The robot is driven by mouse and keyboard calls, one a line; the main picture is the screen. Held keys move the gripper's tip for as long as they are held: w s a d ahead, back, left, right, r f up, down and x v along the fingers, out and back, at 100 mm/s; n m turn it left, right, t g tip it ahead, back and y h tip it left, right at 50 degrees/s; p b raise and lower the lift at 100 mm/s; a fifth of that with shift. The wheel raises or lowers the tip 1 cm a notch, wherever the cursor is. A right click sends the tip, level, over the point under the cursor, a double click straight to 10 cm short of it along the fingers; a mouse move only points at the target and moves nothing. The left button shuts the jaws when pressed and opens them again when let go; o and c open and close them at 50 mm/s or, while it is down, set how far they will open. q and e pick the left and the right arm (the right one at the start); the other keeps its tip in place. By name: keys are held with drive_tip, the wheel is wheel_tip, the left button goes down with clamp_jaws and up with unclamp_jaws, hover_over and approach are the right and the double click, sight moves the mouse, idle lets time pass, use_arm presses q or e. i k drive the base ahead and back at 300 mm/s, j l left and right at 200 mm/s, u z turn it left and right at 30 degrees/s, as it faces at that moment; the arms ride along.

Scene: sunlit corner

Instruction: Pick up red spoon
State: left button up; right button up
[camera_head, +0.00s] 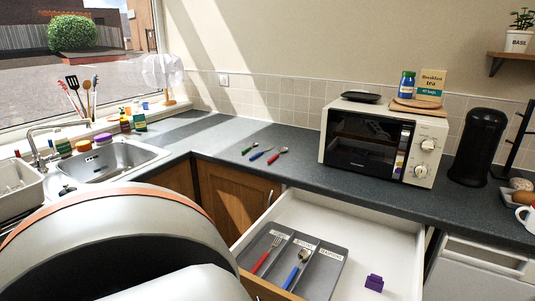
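A small red-handled utensil (274,157), which looks like the red spoon, lies on the dark countertop (225,137) left of the microwave, its silver head pointing to the back right. A blue-handled utensil (261,154) and a green-handled one (250,149) lie to its left, spaced apart. The red one lies clear, with nothing over it. Neither of my grippers is in view. A large white and grey part of my own body fills the lower left and hides part of the counter and cabinets.
A drawer (388,235) stands open below the counter, with a grey divided tray (322,276) holding a red-handled fork (264,259) and a blue-handled spoon (294,270). A purple block (374,283) lies beside it. A microwave (382,142) stands right; a sink (105,160) is left.

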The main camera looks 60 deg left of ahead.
sight(282, 149)
drive_tip(key=k+j, duration=0.1)
drive_tip(key=j, duration=0.35)
drive_tip(key=k+j, duration=0.1)
drive_tip(key=j, duration=0.3)
drive_tip(key=k+j, duration=0.15)
drive_tip(key=j, duration=0.3)
drive_tip(key=k+j, duration=0.1)
drive_tip(key=j, duration=0.35)
